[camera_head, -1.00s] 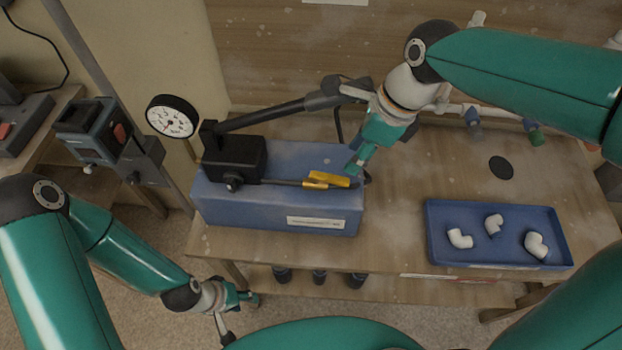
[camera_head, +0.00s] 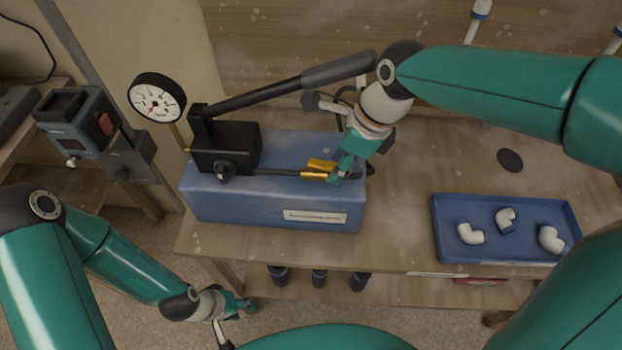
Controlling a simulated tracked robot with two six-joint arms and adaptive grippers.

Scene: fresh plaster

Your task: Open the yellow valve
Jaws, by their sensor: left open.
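The yellow valve (camera_head: 320,165) is a small yellow lever over a brass-coloured body, on the thin dark pipe that runs along the top of the blue pump box (camera_head: 240,204). My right gripper (camera_head: 336,176) is at the right end of the valve, and its fingertips overlap that end. Whether its fingers are open or shut on the lever is hidden. My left gripper (camera_head: 245,304) is open and empty, low in front of the table, well away from the valve.
A black pump lever (camera_head: 270,105) slopes up to the right, close beside my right wrist. A round gauge (camera_head: 157,97) stands at the left. A blue tray (camera_head: 450,254) with white elbow fittings lies at the right. The table between box and tray is clear.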

